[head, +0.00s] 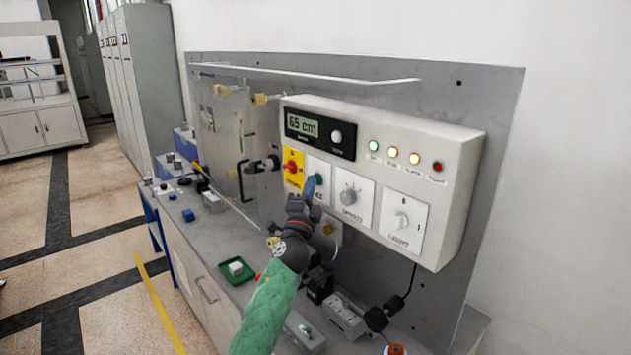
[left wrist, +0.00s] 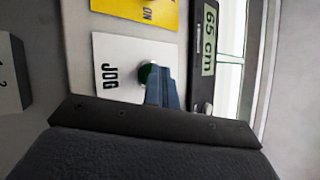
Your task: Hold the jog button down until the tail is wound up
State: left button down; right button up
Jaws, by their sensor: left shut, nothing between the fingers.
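The jog button is a round green button (head: 318,179) on a white plate of the control box. In the left wrist view the green button (left wrist: 147,74) sits beside the JOG lettering. My left gripper (head: 309,187) is shut and empty, its blue fingertips at the button. In the left wrist view the fingertips (left wrist: 162,84) overlap the button's edge and hide part of it. I cannot tell whether they press it. The display (head: 302,126) reads 65 cm. I cannot make out the tail for sure. My right gripper is not in view.
The control box (head: 462,160) also carries a red knob on yellow (head: 292,167), a grey rotary knob (head: 348,196), a light switch (head: 401,220) and several indicator lamps. Below, the bench holds a green tray (head: 237,271) and small devices. The floor at left is clear.

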pick_arm(q)
jog(key=shift+s+a, duration=0.5)
jog(key=shift+a, duration=0.15)
jog(key=shift+p, duration=0.3)
jog(key=s+a, duration=0.1)
jog(key=a, duration=0.1)
jog(key=s+a+p, duration=0.1)
jog(key=s+a, duration=0.1)
dwell(0.4)
dwell(0.7)
